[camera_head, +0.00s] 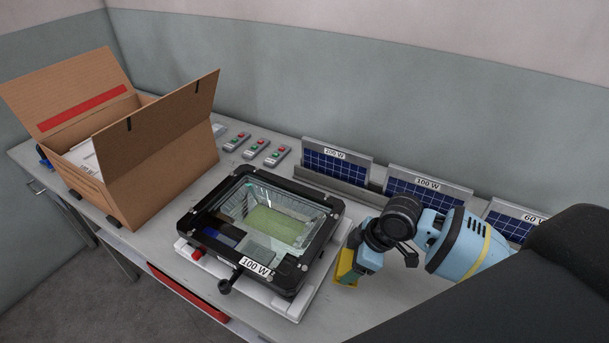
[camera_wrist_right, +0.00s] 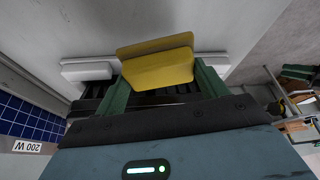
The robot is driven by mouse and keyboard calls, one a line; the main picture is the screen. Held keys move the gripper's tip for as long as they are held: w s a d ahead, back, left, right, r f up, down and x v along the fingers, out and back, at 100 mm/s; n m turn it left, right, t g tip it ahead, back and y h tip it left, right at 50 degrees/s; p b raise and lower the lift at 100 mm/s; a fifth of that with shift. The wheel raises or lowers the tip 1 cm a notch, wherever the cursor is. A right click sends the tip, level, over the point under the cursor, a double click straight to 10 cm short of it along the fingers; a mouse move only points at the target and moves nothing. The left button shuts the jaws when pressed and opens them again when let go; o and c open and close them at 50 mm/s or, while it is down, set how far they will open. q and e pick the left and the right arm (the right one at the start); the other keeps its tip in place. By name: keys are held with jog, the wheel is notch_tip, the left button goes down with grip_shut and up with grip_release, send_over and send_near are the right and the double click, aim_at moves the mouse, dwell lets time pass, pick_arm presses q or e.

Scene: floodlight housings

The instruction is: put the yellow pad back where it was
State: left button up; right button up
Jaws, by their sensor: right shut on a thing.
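The yellow pad (camera_wrist_right: 158,68) is held between the green fingers of my right gripper (camera_wrist_right: 162,82) in the right wrist view. In the head view the yellow pad (camera_head: 344,272) shows as a small yellow patch at the tip of my right gripper (camera_head: 349,266), which is just right of the floodlight housing. The black housing (camera_head: 190,221), marked 100 W, lies on a white support (camera_head: 291,309) on the bench. Its inside shows a pale green area, a grey block and a dark blue piece under the clear front. My left gripper does not show.
An open cardboard box (camera_head: 168,168) stands at the left of the bench (camera_head: 318,327). Several small switch boxes (camera_head: 255,148) lie behind the housing. Solar panels marked 200 W (camera_head: 336,162), 100 W (camera_head: 425,192) and 60 W (camera_head: 514,222) stand along the back.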

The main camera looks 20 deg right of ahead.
jog(key=s+a+m+t+h, duration=0.1)
jog(key=s+a+m+h, duration=0.2)
jog(key=m, duration=0.7)
jog(key=s+a, duration=0.2)
jog(key=a, duration=0.1)
jog(key=shift+r+t+h, duration=0.3)
jog(key=shift+r+t, duration=0.05)
jog(key=shift+t, duration=0.05)
